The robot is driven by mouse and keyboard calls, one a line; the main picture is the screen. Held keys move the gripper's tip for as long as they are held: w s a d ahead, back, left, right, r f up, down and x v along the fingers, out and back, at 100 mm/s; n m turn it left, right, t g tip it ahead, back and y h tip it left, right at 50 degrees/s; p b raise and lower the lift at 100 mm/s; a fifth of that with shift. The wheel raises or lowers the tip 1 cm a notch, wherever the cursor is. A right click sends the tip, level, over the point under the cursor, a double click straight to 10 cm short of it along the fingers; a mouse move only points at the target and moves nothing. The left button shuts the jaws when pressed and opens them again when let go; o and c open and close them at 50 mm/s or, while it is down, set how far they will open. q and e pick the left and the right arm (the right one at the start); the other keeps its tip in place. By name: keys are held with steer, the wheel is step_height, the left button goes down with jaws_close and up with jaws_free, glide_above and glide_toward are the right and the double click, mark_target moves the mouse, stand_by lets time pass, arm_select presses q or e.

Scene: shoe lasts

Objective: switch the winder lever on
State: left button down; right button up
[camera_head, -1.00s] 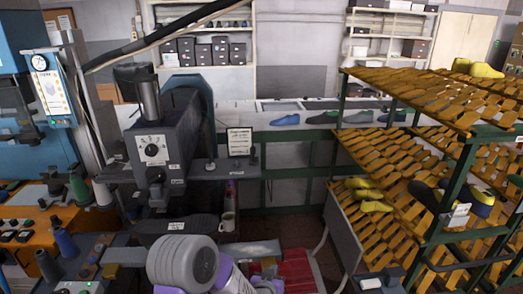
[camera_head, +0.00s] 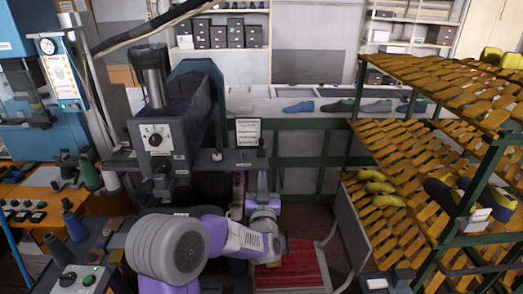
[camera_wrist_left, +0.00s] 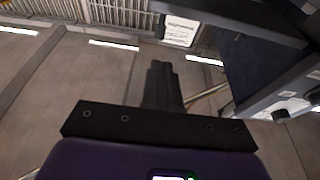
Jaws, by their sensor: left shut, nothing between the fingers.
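A small dark upright lever with a round knob (camera_head: 261,148) stands on the grey bar of the machine (camera_head: 176,122), just right of a white sign; it looks like the winder lever, but no label is readable. A second small dark knob (camera_head: 217,156) sits on the bar left of the sign. My left arm reaches in from the bottom and bends upward below the bar; its gripper (camera_head: 262,174) is just under the right-hand lever, and contact cannot be told. In the left wrist view the dark fingers (camera_wrist_left: 160,75) are together and empty. My right gripper is not seen.
The white sign (camera_head: 248,131) stands close to the lever. A green-framed rack of yellow-brown slats (camera_head: 420,150) with shoes fills the right. A bench with thread cones and a switch box (camera_head: 78,281) is at the left. A red mat (camera_head: 292,268) lies on the floor.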

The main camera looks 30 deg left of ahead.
mark_target(261, 143)
arm_select(q)
steer(key=p+x, duration=0.2)
steer(key=x, duration=1)
steer(key=shift+w, duration=0.1)
steer(key=shift+p, duration=0.3)
